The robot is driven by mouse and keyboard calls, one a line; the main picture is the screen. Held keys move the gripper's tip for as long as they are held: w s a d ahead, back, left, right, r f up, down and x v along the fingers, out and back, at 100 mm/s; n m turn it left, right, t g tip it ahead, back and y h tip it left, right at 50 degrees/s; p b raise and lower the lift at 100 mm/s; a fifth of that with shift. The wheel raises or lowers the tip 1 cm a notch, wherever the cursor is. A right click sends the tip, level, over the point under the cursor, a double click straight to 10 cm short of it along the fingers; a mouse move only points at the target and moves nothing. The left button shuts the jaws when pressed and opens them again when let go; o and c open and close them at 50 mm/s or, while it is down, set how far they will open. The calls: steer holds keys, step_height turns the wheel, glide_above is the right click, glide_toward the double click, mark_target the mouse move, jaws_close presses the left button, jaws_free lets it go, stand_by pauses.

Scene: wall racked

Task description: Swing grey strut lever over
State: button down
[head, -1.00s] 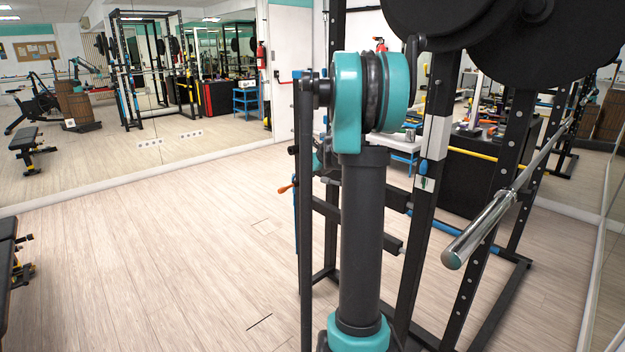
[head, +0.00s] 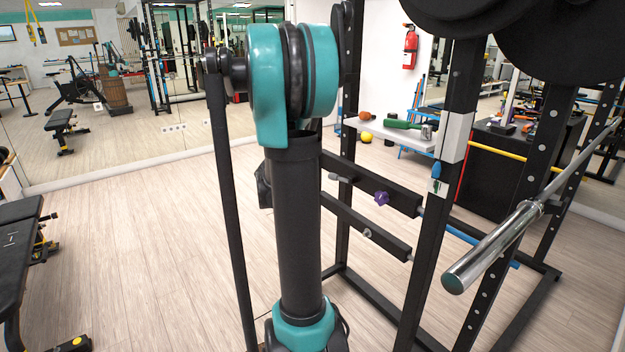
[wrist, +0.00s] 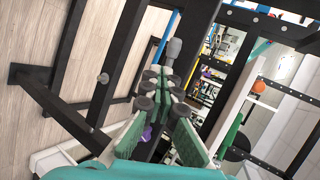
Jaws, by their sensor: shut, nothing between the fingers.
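A small grey lever (head: 334,178) sticks out at the left end of the upper black strut (head: 375,184) on the rack, just right of my arm in the head view. A grey cylindrical handle, which looks like this lever, stands just beyond my fingertips in the wrist view (wrist: 174,50). I cannot tell whether the fingers touch it. My gripper (wrist: 163,82), with green-padded fingers, is shut and empty. My arm hides the gripper in the head view. A purple knob (head: 381,198) sits on the same strut; it shows partly beside the fingers in the wrist view (wrist: 147,132).
A lower black strut (head: 368,231) carries a grey knob. Rack uprights and a barbell (head: 495,245) stand to the right. A shelf (head: 390,133) holds a green-handled item behind. A bench (head: 22,245) is at left; open floor lies between it and my arm.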

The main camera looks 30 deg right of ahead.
mark_target(338, 178)
steer(key=d+r+x, duration=0.1)
steer(key=x, duration=1.2)
steer(key=shift+w+r, duration=0.25)
steer(key=shift+r, duration=0.15)
steer(key=shift+w+d+r, duration=0.1)
steer(key=shift+w+d, duration=0.55)
steer(key=shift+w, duration=0.05)
steer(key=shift+s+a, duration=0.1)
